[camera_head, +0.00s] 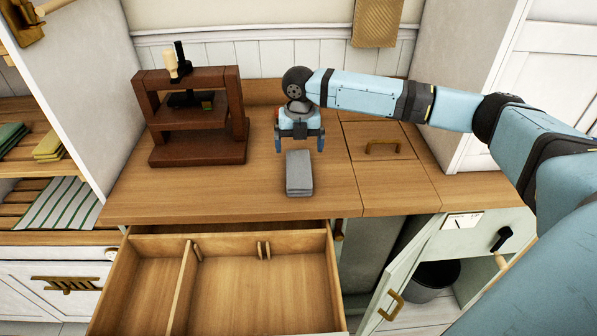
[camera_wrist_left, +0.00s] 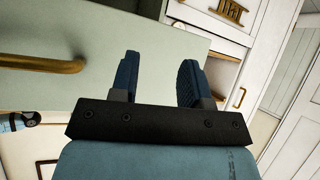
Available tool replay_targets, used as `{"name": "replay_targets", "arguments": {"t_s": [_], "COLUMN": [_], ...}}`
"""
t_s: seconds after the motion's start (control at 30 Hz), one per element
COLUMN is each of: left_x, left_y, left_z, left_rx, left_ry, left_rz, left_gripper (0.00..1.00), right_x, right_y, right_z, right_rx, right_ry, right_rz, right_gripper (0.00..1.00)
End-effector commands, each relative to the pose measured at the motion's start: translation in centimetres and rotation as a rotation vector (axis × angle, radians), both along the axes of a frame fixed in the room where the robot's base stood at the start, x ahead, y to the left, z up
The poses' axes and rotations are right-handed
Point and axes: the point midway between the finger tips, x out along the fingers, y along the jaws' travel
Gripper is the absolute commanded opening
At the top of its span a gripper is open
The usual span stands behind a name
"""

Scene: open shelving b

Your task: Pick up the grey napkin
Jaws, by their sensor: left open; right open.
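The grey napkin (camera_head: 299,173) is a folded rectangle lying flat on the wooden countertop, near its front edge in the head view. My right gripper (camera_head: 300,147) is open and empty, pointing down just behind and above the napkin's far end. Whether its fingertips touch the counter is hard to tell. My left gripper (camera_wrist_left: 155,78) shows only in the left wrist view. It is open with nothing between its two blue fingers, in front of a pale cabinet panel.
A dark wooden press (camera_head: 198,118) stands on the counter at left. Below the counter front, an empty divided drawer (camera_head: 235,285) is pulled out. A pale green cabinet door (camera_head: 408,270) hangs open at right, by a black bin (camera_head: 434,277). Side shelves hold folded yellow cloths (camera_head: 48,146).

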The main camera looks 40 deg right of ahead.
Motion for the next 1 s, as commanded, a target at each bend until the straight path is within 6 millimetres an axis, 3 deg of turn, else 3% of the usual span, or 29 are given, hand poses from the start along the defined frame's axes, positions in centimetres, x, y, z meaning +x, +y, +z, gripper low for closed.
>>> {"name": "replay_targets", "arguments": {"t_s": [0.17,0.43,0.77,1.0], "left_x": [0.2,0.2,0.2,0.2], "left_y": [0.0,0.0,0.1,0.2], "left_z": [-0.1,-0.3,-0.3,-0.3], "left_rx": [0.0,0.0,0.002,0.005], "left_ry": [-0.001,0.001,0.002,0.002], "left_rz": [0.0,0.001,0.0,-0.001], "left_gripper": [0.43,0.43,0.43,0.43], "right_x": [0.0,0.2,0.2,0.2], "right_y": [0.0,0.1,0.1,0.1], "right_z": [-1.3,-5.1,-5.8,-5.7], "right_rx": [-0.001,-0.001,-0.001,-0.001], "right_ry": [0.001,0.001,-0.001,-0.001], "right_rz": [0.001,0.001,0.001,0.001], "right_gripper": [0.98,0.98,0.98,0.43]}}
